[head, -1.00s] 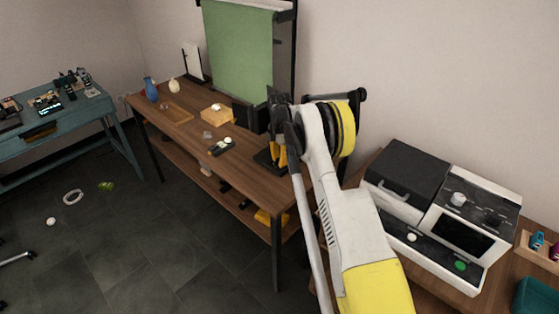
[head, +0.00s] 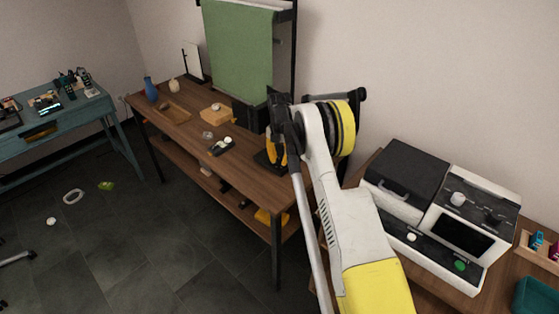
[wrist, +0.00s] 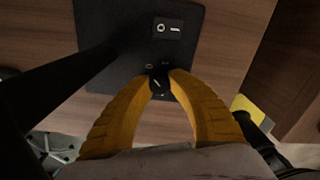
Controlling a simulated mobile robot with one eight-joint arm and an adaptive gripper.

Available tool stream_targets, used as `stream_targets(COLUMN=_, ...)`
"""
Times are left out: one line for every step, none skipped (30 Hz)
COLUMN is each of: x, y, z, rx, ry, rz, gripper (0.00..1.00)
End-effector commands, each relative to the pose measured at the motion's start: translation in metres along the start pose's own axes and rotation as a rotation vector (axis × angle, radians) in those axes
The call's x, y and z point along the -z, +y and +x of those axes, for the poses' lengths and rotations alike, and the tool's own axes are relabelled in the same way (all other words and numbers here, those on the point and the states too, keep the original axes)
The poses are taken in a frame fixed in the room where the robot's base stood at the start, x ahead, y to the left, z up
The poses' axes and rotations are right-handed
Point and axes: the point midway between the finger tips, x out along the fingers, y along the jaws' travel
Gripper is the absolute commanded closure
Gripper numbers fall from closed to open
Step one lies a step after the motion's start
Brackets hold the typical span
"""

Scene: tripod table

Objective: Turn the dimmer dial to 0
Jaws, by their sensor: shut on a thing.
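The dimmer dial (wrist: 159,86) is a small dark knob near the front edge of a black base plate (wrist: 105,75) in the wrist view. A short pale line shows on the knob, slanted. Small faint marks lie just above it, one like a ring, too small to read surely. My gripper (wrist: 160,77) has its two yellow fingers closed around the dial, one on each side. In the head view my gripper (head: 277,152) points down at the black base (head: 268,166) on the wooden table; the dial is hidden there.
A rocker switch (wrist: 168,28) marked O and I sits on the plate beyond the dial. A dark post (wrist: 70,75) crosses the left of the wrist view.

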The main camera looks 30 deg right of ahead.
Motion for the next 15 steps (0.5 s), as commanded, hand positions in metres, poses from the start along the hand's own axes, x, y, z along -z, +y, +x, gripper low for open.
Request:
stream_targets(x=0.0011, y=0.0003, z=0.0006, rx=0.0, ry=0.002, rz=-0.004, gripper=1.0)
stream_targets(x=0.0011, y=0.0003, z=0.0006, rx=0.0, ry=0.002, rz=-0.005, gripper=1.0)
stream_targets(x=0.0011, y=0.0003, z=0.0006, rx=0.001, ry=0.003, rz=-0.007, gripper=1.0)
stream_targets(x=0.0012, y=0.0003, z=0.0006, rx=0.001, ry=0.003, rz=-0.007, gripper=1.0)
stream_targets(x=0.0012, y=0.0003, z=0.0006, rx=0.001, ry=0.003, rz=-0.007, gripper=1.0)
stream_targets(x=0.0012, y=0.0002, z=0.0007, rx=0.001, ry=0.003, rz=-0.007, gripper=1.0)
stream_targets(x=0.0012, y=0.0002, z=0.0007, rx=0.001, ry=0.003, rz=-0.007, gripper=1.0)
stream_targets(x=0.0012, y=0.0002, z=0.0007, rx=0.001, ry=0.003, rz=-0.007, gripper=1.0)
stream_targets(x=0.0013, y=0.0002, z=0.0007, rx=0.001, ry=0.003, rz=-0.007, gripper=1.0)
stream_targets(x=0.0013, y=0.0002, z=0.0007, rx=0.001, ry=0.003, rz=-0.007, gripper=1.0)
stream_targets(x=0.0013, y=0.0002, z=0.0007, rx=0.001, ry=0.003, rz=-0.007, gripper=1.0)
stream_targets(x=0.0013, y=0.0002, z=0.0007, rx=0.001, ry=0.003, rz=-0.007, gripper=1.0)
stream_targets(x=0.0013, y=0.0002, z=0.0007, rx=0.001, ry=0.003, rz=-0.007, gripper=0.69)
stream_targets(x=0.0013, y=0.0001, z=0.0007, rx=0.001, ry=0.003, rz=-0.007, gripper=0.6)
stream_targets(x=0.0012, y=0.0002, z=0.0006, rx=0.001, ry=0.003, rz=-0.006, gripper=0.53)
